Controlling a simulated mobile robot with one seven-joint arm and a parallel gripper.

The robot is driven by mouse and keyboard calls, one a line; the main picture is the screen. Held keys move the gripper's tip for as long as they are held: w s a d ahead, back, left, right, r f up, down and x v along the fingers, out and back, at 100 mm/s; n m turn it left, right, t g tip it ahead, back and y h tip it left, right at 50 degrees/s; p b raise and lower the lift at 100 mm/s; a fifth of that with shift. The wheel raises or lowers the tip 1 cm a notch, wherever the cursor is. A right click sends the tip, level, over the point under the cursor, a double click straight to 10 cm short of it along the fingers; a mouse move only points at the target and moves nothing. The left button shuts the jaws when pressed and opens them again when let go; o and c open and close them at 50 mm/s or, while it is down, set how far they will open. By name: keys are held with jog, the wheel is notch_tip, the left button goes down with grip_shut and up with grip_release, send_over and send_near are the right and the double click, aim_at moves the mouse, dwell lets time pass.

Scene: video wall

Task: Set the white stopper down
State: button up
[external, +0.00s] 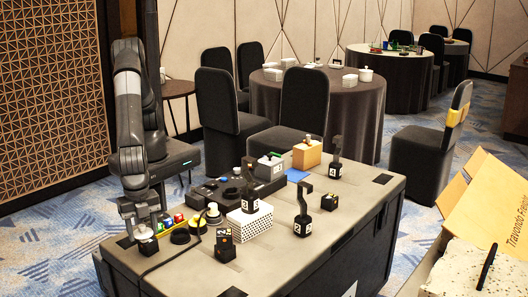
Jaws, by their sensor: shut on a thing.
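My arm reaches down at the left end of the grey case-top table (290,262). My gripper (140,224) points downward there, low over the table and just above a small black block with a white label (146,246). It is shut on a small pale thing, which I take to be the white stopper (141,228). The fingers hide most of it, and I cannot tell whether it touches the block below.
Black cups and small coloured pieces crowd the space right of my gripper. A white perforated box (250,221), black hook stands (303,212), a black labelled box (225,246) and a tan box (307,155) stand farther right. The table's front right is clear.

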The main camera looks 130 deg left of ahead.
jog(key=w+a+f, duration=0.1)
jog(key=w+f, duration=0.1)
jog(key=w, duration=0.1)
jog(key=w+a+f, duration=0.4)
jog(key=w, duration=0.1)
jog(key=shift+w+a+f, duration=0.15)
jog(key=shift+w+a, duration=0.1)
jog(key=shift+w, duration=0.05)
jog(key=shift+f, duration=1.95)
jog(key=shift+f, duration=0.1)
jog(key=o, duration=0.9)
jog(key=shift+o, duration=0.2)
